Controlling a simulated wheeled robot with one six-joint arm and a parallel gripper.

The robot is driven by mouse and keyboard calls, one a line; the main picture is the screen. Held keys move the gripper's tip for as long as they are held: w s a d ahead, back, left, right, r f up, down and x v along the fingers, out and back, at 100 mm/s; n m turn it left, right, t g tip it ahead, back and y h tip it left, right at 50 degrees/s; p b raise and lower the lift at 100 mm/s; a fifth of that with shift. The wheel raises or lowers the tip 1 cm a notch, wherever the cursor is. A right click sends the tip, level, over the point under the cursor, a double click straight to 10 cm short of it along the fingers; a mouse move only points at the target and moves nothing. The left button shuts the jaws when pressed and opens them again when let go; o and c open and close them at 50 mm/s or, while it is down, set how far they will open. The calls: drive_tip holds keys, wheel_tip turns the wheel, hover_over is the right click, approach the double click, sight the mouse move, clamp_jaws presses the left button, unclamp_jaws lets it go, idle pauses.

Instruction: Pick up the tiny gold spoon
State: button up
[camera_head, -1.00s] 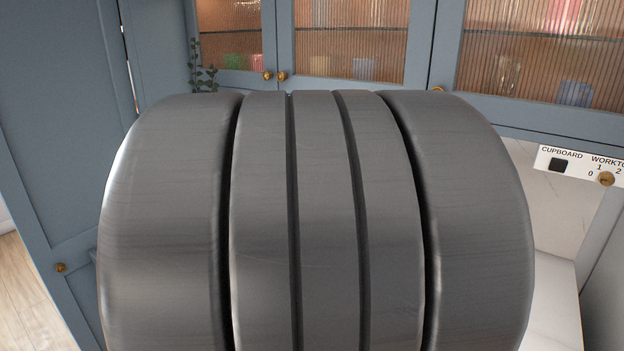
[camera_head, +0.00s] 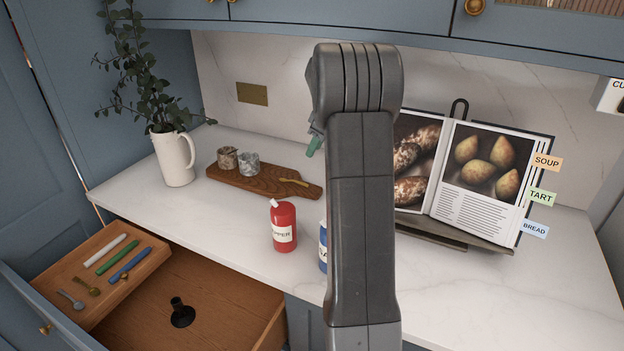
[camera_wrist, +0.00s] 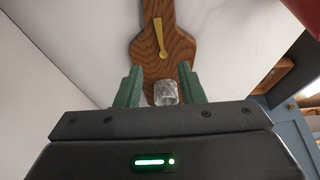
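A small gold spoon (camera_head: 293,181) lies on the handle end of a wooden board (camera_head: 265,185) on the worktop; it also shows near the top of the wrist view (camera_wrist: 161,40). Another small gold spoon (camera_head: 88,287) lies in the open drawer at lower left, beside a silver one (camera_head: 70,300). My gripper (camera_wrist: 158,70) is open, with its green fingers apart and nothing held. The spoon on the board appears beyond the fingertips. In the head view, my arm hides most of the gripper; one green finger (camera_head: 314,146) shows.
Two stone-look pots (camera_head: 227,158) (camera_head: 248,165) stand on the board. A red labelled bottle (camera_head: 284,228) and a partly hidden blue one (camera_head: 323,248) stand in front. A white jug (camera_head: 175,158) with leaves stands left, a cookbook (camera_head: 480,175) right. The drawer (camera_head: 230,300) is open.

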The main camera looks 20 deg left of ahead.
approach(297, 181)
drive_tip(key=shift+s+p+x, duration=0.2)
drive_tip(key=shift+p+x, duration=0.2)
drive_tip(key=shift+x, duration=0.7)
drive_tip(key=shift+p+x, duration=0.8)
drive_tip(key=shift+x, duration=1.9)
drive_tip(key=shift+w, duration=0.15)
drive_tip(key=shift+c, duration=0.4)
clamp_jaws()
